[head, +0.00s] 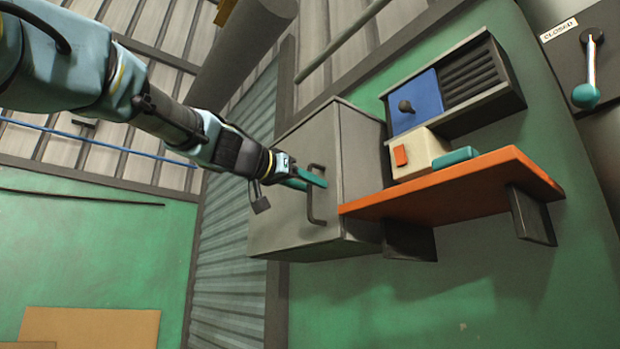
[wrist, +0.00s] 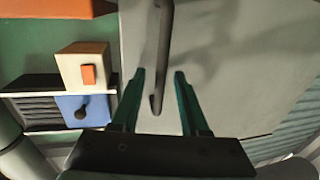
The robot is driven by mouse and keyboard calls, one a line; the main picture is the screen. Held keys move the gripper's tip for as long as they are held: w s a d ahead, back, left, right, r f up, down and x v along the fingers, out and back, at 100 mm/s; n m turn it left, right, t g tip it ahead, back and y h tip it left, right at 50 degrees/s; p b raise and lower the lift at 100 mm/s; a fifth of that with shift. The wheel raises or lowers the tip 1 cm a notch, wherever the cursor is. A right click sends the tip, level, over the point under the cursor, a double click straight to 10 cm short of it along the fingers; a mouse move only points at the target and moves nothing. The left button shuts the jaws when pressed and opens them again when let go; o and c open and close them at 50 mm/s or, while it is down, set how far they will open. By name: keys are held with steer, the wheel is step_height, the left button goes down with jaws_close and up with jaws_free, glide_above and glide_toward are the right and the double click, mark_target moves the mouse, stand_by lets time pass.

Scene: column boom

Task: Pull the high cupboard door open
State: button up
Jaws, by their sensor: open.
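The high cupboard (head: 360,170) is a grey box on the green wall, and its door (head: 275,215) looks shut. A dark bar handle (head: 312,207) stands on the door in the head view. My gripper (head: 312,182) is at the handle's upper part in the head view. In the wrist view, my gripper (wrist: 161,73) is open, with one teal finger on each side of the handle (wrist: 163,50). A gap shows between the handle and each finger. The grey door (wrist: 240,60) fills much of the wrist view behind the fingers. I cannot tell the exact depth between fingertips and handle.
An orange shelf (head: 460,187) juts out right of the cupboard. A blue panel with a knob (head: 414,100) is above.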

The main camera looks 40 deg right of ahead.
steer(key=shift+d, duration=0.2)
jaws_close()
stand_by(0.3)
stand_by(1.1)
